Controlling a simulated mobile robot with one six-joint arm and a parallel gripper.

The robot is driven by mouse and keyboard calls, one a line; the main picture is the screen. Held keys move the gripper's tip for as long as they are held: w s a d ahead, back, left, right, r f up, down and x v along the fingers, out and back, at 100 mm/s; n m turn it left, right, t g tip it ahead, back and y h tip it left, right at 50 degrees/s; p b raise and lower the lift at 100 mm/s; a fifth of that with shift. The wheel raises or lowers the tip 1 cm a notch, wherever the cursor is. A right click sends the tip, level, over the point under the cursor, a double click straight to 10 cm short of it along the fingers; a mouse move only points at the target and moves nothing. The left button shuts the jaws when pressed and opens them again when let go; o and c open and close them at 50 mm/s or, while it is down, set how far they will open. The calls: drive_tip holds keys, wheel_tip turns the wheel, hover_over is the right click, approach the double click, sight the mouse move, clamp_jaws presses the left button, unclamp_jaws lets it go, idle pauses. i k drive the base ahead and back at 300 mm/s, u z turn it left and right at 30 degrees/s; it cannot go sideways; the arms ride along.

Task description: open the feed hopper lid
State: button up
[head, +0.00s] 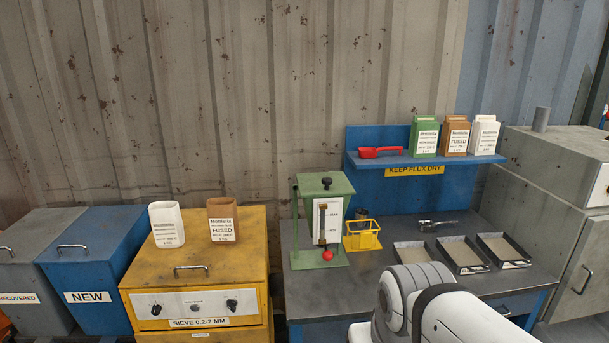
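A green hopper (325,215) stands on the dark workbench, left of its middle. Its flat green lid (334,190) appears shut, with a small dark knob (326,182) on top. The hopper's front has a white scale plate with a dark sight strip, and a red ball knob (327,255) sits low on it. My gripper is outside the picture; only a white and grey part of my arm shows at the bottom right, in front of the bench and well to the right of the hopper.
A yellow holder (362,236) stands close right of the hopper. Several shallow trays (410,254) and a metal tool (437,225) lie farther right. A blue shelf (427,159) with a red scoop (380,152) and boxes rises behind. A yellow sieve cabinet (200,271) carries two containers at left.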

sight(324, 178)
drive_tip(key=z, duration=0.05)
drive_tip(key=i, duration=1)
drive_tip(key=u, duration=0.05)
